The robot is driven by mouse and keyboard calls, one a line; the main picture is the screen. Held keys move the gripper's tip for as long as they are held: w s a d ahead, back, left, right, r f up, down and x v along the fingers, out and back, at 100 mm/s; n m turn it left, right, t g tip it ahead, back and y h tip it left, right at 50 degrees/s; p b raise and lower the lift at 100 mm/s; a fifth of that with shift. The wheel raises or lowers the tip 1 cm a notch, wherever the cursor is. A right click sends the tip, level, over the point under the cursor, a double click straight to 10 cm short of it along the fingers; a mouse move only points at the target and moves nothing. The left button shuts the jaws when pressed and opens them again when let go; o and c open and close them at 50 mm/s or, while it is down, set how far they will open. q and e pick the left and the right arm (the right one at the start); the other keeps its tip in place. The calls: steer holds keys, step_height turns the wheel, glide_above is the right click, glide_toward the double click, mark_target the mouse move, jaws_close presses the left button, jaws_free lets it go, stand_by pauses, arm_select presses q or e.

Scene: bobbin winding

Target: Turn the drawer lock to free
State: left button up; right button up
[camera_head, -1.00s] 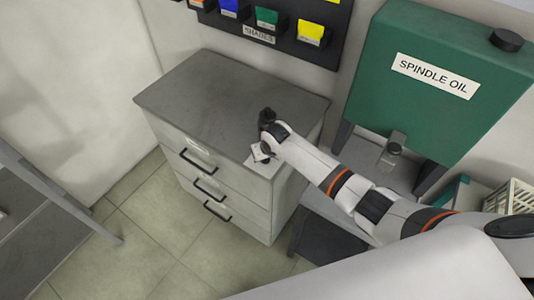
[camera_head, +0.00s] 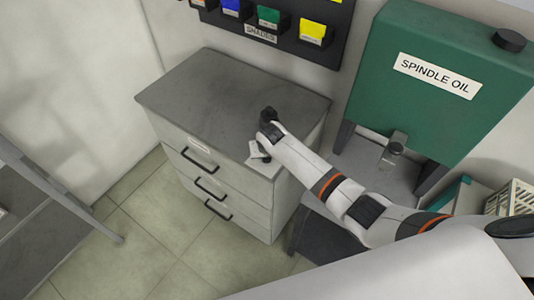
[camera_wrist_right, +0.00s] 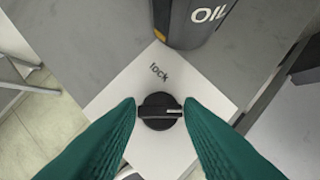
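The drawer lock is a round black knob (camera_wrist_right: 160,112) with a raised bar and a pale mark on its right end. The bar lies crosswise in the right wrist view. The knob sits on a white plate (camera_wrist_right: 120,85) with the word "lock" printed beyond it. My right gripper (camera_wrist_right: 160,107) has one green finger on each side of the knob, very close to its edges; I cannot tell if they touch it. In the head view the plate (camera_head: 253,160) shows at the right front of the grey drawer cabinet (camera_head: 215,90). My arm hides the knob there. My left gripper is out of view.
A dark cylinder marked "OIL" (camera_wrist_right: 190,18) stands just beyond the plate. The cabinet has drawer handles (camera_head: 210,189) on its front. A green spindle oil tank (camera_head: 435,105) stands to the right, and a rack of coloured bins (camera_head: 268,17) hangs behind.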

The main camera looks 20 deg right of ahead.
steer(key=o, duration=0.3)
steer(key=shift+o, duration=0.2)
steer(key=b+v, duration=0.2)
steer(key=v, duration=1)
steer(key=shift+b, duration=0.35)
